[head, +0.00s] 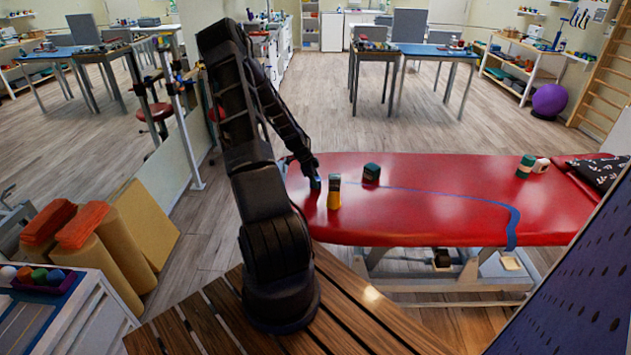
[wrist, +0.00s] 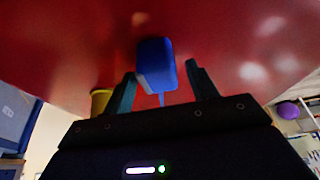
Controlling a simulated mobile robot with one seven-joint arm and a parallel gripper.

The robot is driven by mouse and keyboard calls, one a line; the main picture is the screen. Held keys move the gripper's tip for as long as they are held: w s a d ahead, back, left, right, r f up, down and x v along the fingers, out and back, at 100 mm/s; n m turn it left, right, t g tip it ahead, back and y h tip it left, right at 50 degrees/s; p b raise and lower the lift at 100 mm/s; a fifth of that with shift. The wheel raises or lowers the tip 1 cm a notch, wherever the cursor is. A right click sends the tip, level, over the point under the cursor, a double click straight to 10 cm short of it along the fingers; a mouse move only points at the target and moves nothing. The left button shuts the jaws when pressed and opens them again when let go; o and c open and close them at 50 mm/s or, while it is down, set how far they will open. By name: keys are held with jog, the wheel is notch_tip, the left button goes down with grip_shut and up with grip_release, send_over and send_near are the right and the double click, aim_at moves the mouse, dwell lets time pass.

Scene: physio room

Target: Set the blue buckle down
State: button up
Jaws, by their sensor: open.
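The blue buckle (wrist: 157,63) is in the wrist view, against the red top of the treatment table (head: 440,190). My gripper (wrist: 160,84) is open, with one finger on each side of the buckle. A gap shows on the right of the buckle; on the left the finger is very close, and I cannot tell if it touches. A narrow blue strip hangs from the buckle toward the gripper's palm. In the head view my gripper (head: 314,177) is low at the table's left end, and the buckle is a small blue patch (head: 317,184) at its tips.
A green-and-white container (head: 525,166) stands farther right. The table's middle has free room.

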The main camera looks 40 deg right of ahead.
jog(key=v, duration=1.1)
jog(key=shift+r, duration=0.3)
jog(key=w+a+r+n+t+y, duration=0.15)
jog(key=a+r+n, duration=0.45)
jog(key=a+r, duration=0.6)
jog(key=a+r+n+t+y, duration=0.1)
jog(key=a+r+n+t, duration=0.35)
jog(key=a+r, duration=0.85)
jog(key=s+a+r+n+t, duration=0.1)
jog(key=s+a+r+n, duration=0.4)
jog(key=s+a+n, duration=0.3)
jog(key=s+a+r+n, duration=0.5)
jog(key=s+a+n, duration=0.3)
jog(key=s+a, duration=0.4)
jog(key=shift+s+a+t+y, duration=0.2)
jog(key=shift+a+t+y, duration=0.2)
jog(key=shift+a, duration=0.25)
jog(key=shift+n, duration=0.25)
